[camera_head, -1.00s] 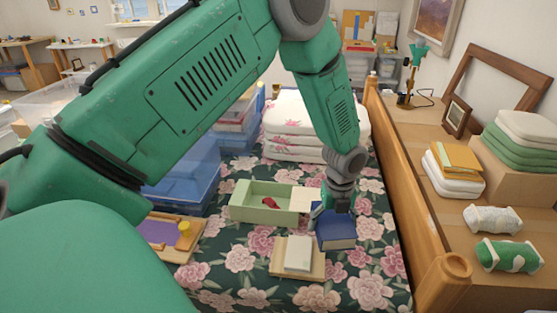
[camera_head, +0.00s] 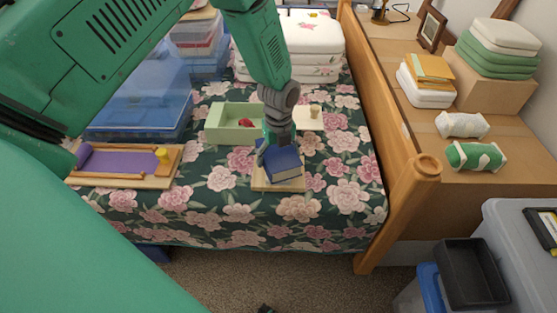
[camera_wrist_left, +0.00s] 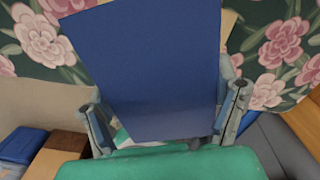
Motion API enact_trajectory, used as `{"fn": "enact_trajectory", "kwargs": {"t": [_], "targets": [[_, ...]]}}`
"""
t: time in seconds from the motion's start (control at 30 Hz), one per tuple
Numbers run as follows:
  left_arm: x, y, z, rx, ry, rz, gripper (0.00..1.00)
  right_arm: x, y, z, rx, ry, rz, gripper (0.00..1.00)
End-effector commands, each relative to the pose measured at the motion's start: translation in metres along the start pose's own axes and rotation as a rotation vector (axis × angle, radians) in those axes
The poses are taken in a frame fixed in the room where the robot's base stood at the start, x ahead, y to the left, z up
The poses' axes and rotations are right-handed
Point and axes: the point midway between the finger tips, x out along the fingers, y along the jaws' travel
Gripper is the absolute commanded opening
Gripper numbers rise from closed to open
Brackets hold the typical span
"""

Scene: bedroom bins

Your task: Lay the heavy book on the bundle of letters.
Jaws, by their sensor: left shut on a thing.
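The heavy blue book (camera_head: 283,164) is held by my left gripper (camera_head: 275,147), over the small wooden board (camera_head: 260,186) on the bed. In the left wrist view the book's blue cover (camera_wrist_left: 150,65) fills the middle, with my gripper's fingers (camera_wrist_left: 165,112) on either side of it. The pale bundle of letters seen earlier on that board is almost wholly hidden under the book. I cannot tell whether the book touches it. My right gripper is not in view.
A green box (camera_head: 222,136) with a red thing in it stands just behind the board. A tray with a purple mat (camera_head: 120,162) lies to the left. The wooden bed rail (camera_head: 385,130) rises to the right. The flowered bedspread (camera_head: 230,215) in front is clear.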

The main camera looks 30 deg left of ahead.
Motion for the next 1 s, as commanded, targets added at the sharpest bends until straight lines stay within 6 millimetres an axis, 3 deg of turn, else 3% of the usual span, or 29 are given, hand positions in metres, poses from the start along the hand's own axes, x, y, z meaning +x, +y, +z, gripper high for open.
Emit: {"fn": "enact_trajectory", "kwargs": {"t": [0.07, 0.37, 0.4, 0.43, 0.77, 1.0], "targets": [[0.011, 0.000, 0.001, 0.000, -0.001, 0.000, 0.34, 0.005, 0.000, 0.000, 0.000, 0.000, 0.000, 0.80], [0.011, -0.001, 0.001, 0.000, -0.001, -0.002, 0.34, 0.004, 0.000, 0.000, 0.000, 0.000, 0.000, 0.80], [0.012, 0.000, 0.000, 0.000, -0.001, -0.001, 0.89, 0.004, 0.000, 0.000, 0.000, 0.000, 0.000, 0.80], [0.012, 0.000, 0.000, 0.000, -0.001, -0.001, 0.99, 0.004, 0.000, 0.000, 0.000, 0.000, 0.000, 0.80], [0.009, 0.000, 0.000, 0.000, -0.001, -0.001, 1.00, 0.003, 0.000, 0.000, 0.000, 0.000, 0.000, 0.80], [-0.030, -0.001, 0.001, -0.001, -0.001, -0.005, 1.00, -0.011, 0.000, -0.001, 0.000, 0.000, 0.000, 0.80]]}}
